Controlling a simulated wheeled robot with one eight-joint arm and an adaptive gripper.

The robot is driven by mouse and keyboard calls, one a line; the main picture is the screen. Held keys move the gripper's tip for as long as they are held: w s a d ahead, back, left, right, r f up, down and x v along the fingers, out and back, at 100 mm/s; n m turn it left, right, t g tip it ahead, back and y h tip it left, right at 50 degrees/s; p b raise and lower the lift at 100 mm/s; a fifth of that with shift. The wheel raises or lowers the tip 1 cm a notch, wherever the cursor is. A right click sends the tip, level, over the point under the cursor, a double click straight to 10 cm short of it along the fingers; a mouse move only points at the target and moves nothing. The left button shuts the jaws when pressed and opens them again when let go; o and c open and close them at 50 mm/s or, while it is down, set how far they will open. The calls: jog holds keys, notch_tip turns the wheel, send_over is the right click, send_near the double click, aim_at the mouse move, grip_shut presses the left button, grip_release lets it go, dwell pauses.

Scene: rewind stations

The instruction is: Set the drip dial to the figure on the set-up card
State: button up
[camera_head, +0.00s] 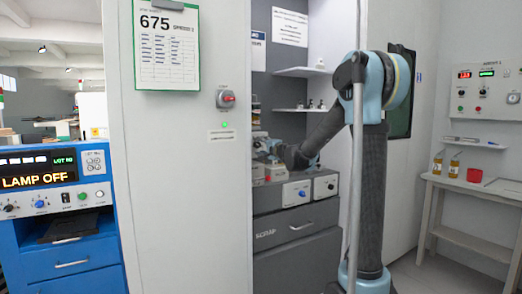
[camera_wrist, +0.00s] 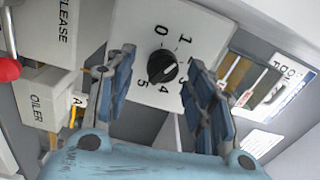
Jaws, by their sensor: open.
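The drip dial (camera_wrist: 162,66) is a black round knob on a white plate in the wrist view. Figures 0, 1, 3, 4 and 5 show around it. Its pale pointer mark seems to face the lower left, near 5, but is too small to read surely. My gripper (camera_wrist: 163,92) is open, its blue fingers on either side of the knob and apart from it. In the head view my gripper (camera_head: 272,158) is at the recessed grey machine, partly hidden. A clipboard card (camera_head: 166,48) reads 675; its small print is unreadable, and I cannot tell whether it is the set-up card.
A white OILER box (camera_wrist: 40,97) and a RELEASE box (camera_wrist: 48,30) lie left of the dial in the wrist view, with a red knob (camera_wrist: 8,70). A printed label (camera_wrist: 290,82) is at right. A grey cabinet (camera_head: 298,230) stands below; a side table (camera_head: 470,187) is at right.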

jog(key=v, duration=1.1)
jog(key=shift+d, duration=0.15)
jog(key=s+d+m, duration=0.3)
jog(key=s+m, duration=0.2)
jog(key=m, duration=0.6)
jog(key=x, duration=1.7)
jog(key=shift+w+a, duration=0.3)
jog(key=c, duration=1.1)
